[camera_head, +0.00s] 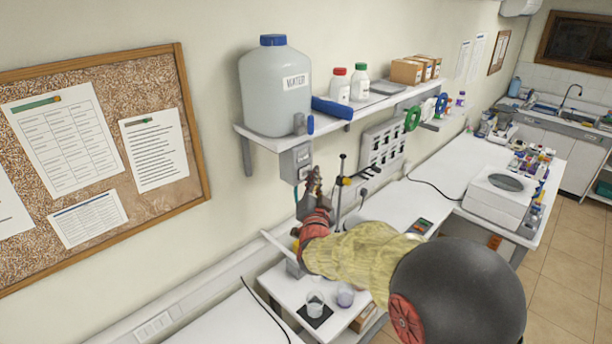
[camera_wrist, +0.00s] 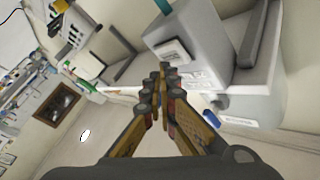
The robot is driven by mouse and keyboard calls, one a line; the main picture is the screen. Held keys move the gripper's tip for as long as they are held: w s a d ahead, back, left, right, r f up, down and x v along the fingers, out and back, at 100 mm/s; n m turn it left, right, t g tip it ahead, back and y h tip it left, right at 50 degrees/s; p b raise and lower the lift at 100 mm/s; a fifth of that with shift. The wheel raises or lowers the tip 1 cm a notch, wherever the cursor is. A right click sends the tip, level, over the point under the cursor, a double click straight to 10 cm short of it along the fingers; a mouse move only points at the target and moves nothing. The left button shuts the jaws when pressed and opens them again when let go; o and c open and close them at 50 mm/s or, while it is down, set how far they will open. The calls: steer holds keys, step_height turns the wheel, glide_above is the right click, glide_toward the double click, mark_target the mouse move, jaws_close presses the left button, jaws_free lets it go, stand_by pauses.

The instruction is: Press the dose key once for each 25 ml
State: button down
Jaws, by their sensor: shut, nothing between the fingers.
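A grey dispenser box (camera_head: 294,165) hangs on the wall under the shelf, below the large water container (camera_head: 272,90). Small panels show on its face, but I cannot make out which is the dose key. In the wrist view a grey box with a pale plate (camera_wrist: 171,53) is just beyond my fingertips. My gripper (camera_head: 315,178) is shut and empty, beside the box on its right; its tips also show in the wrist view (camera_wrist: 167,70). I cannot tell whether they touch anything. A clear beaker (camera_head: 315,304) stands on a black pad on the small white table below.
The shelf (camera_head: 335,125) carries bottles, a blue item and cardboard boxes above my gripper. A stand with a dark rod (camera_head: 341,185) is close on the right. A second glass vessel (camera_head: 346,295) is beside the beaker. A white counter (camera_head: 425,195) extends right.

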steer(key=shift+w+a+b, duration=0.5)
steer(key=shift+a+b, duration=0.05)
steer(key=shift+b, duration=0.05)
stand_by(1.0)
steer(key=shift+s+d, duration=0.1)
steer(key=shift+d, duration=0.05)
steer(key=shift+s+d+b, duration=0.5)
steer(key=shift+s+b, duration=0.05)
steer(key=shift+b, duration=0.2)
steer(key=s+d+b, duration=0.3)
steer(key=shift+s+d, duration=0.3)
steer(key=shift+d, duration=0.05)
stand_by(0.8)
